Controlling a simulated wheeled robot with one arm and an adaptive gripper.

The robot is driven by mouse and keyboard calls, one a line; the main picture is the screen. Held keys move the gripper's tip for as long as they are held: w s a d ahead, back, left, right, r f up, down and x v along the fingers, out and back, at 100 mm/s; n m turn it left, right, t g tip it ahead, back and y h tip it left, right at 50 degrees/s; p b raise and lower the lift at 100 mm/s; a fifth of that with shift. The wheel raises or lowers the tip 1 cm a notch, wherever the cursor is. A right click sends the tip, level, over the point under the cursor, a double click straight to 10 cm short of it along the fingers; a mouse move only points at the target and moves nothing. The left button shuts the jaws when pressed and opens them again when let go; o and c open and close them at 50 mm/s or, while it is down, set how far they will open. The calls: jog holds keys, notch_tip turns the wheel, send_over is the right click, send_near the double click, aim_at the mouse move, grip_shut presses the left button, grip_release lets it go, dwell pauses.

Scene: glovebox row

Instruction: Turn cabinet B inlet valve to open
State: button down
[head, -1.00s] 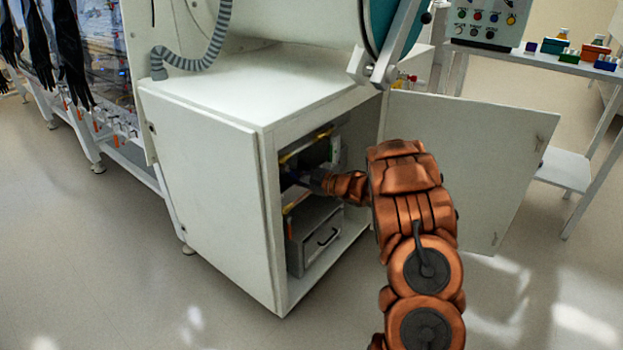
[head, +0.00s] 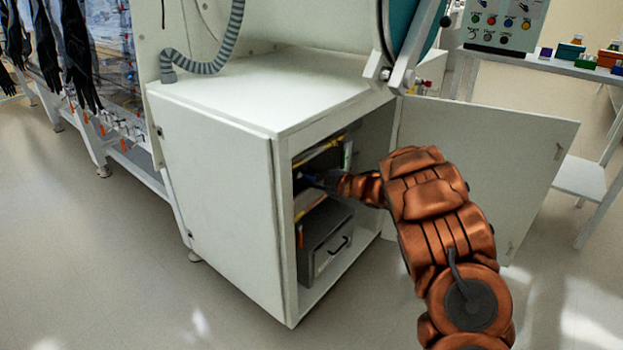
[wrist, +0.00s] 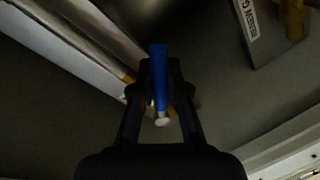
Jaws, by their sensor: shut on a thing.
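In the wrist view, my gripper (wrist: 160,112) is shut on a blue valve handle (wrist: 159,68). The handle is a narrow blue bar that runs up and down in that picture between the dark fingers, with a pale round end (wrist: 162,121) near the fingertips. The valve body behind it is mostly hidden by the fingers. In the head view, my arm reaches through the open front of the white cabinet (head: 215,190), and the gripper (head: 312,180) is in the dark upper part of it. A small bit of blue shows there. I cannot read which cabinet this is.
The cabinet door (head: 485,165) stands open to the right of my arm. A grey drawer box (head: 325,245) sits low inside the cabinet. Yellow pipes (head: 318,152) run above the gripper. A side table (head: 585,180) stands at the right. Floor is clear in front.

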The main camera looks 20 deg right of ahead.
jog(key=c, duration=1.2)
grip_release()
jog(key=shift+o, duration=0.2)
jog(key=v, duration=1.2)
